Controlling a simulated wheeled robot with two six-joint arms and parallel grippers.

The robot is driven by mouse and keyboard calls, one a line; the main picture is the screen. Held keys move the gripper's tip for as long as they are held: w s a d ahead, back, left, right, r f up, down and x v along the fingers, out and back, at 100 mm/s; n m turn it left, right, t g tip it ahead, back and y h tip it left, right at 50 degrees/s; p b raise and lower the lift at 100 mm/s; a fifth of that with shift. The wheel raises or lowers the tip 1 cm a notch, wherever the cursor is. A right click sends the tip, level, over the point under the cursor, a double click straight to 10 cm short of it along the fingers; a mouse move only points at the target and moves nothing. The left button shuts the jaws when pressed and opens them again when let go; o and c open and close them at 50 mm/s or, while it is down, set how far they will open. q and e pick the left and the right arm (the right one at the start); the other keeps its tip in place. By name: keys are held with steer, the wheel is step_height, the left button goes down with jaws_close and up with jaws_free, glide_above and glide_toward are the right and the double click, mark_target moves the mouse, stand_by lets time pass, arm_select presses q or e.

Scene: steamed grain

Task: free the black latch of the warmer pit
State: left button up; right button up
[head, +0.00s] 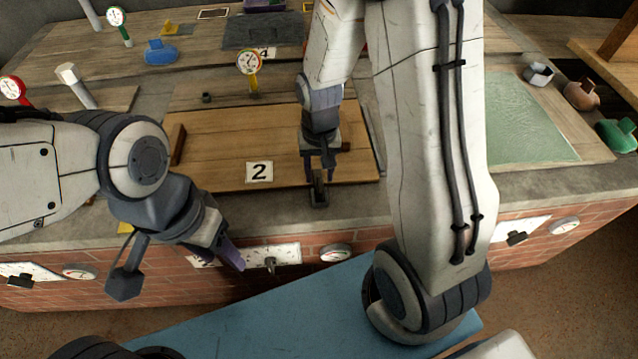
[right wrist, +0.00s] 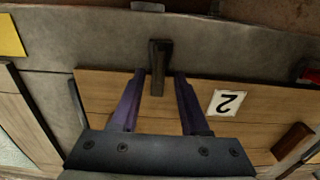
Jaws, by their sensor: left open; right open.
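The black latch (head: 319,192) sits at the front edge of the wooden lid (head: 225,130) that bears a white label "2" (head: 259,172). The latch also shows in the right wrist view (right wrist: 160,58), standing across the lid edge and the grey stone rim. My right gripper (head: 318,172) is open just above the latch. In the right wrist view its two purple fingers (right wrist: 159,78) lie on either side of the latch, with gaps to both. My left gripper (head: 180,265) is open and empty in front of the brick counter, left of the latch.
Wooden handle blocks (head: 177,144) stand on the lid. A yellow gauge (head: 250,66) stands behind it, and a blue piece (head: 160,52) lies farther back. A green glassy panel (head: 525,120) is at the right. Dials and plates line the brick front. My right arm hides part of the counter.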

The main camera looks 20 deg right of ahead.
mark_target(319, 184)
steer(key=shift+f, duration=1.9)
jaws_close()
